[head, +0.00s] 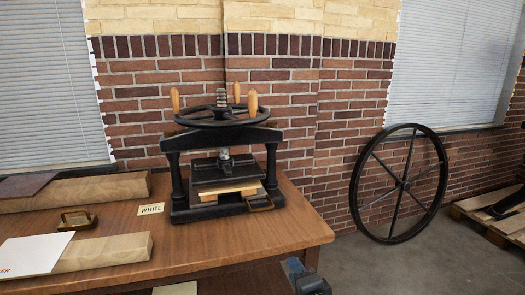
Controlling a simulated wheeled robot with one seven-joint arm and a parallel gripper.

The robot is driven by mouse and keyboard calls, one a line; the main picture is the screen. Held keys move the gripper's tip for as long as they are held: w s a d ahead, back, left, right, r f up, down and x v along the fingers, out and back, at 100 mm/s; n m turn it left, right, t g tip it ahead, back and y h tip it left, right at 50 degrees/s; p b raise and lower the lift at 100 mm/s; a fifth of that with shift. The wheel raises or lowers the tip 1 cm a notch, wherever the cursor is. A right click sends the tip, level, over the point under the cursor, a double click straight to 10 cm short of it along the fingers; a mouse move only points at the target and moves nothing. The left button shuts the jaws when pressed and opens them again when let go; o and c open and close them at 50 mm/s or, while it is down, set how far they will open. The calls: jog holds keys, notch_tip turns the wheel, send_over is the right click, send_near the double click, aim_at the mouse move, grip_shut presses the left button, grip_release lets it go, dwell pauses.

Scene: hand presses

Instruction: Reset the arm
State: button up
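A black hand press (221,160) stands upright on the wooden table (300,232), with a handwheel (222,115) and several wooden handles on top. A light wooden board (230,188) lies on its bed under the raised plate. A small dark, brass-edged block (260,202) sits at the press's front right corner. A dark grey-blue piece, apparently part of my arm, shows at the bottom edge, just off the table's front edge and apart from the press. No gripper fingers show, so what my gripper holds is hidden.
A "WHITE" card (151,209), another brass-edged block (77,220), wooden lengths (105,252) and a white sheet (33,254) lie on the table's left side. A large spoked wheel (400,184) leans on the brick wall. A pallet (500,218) lies far right. The floor between is clear.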

jog(key=s+d+f+n+h, duration=0.1)
jog(key=s+d+f+n, duration=0.15)
jog(key=s, duration=0.75)
jog(key=s+d+f+n+h, duration=0.15)
jog(key=s+d, duration=0.25)
jog(key=s, duration=0.6)
jog(key=s+d+f+n, duration=0.2)
jog(key=s+d, duration=0.2)
jog(key=s, duration=0.6)
jog(key=s+d+r+n, duration=0.1)
jog(key=s+r+n, duration=0.3)
jog(key=s+r, duration=0.3)
jog(key=s+d+r+n+h, duration=0.1)
jog(key=s+d+r+n, duration=0.1)
jog(key=s+r, duration=0.6)
jog(key=s+n, duration=0.1)
jog(key=s, duration=0.6)
jog(key=shift+r+n, duration=0.3)
jog(key=shift+n, duration=0.1)
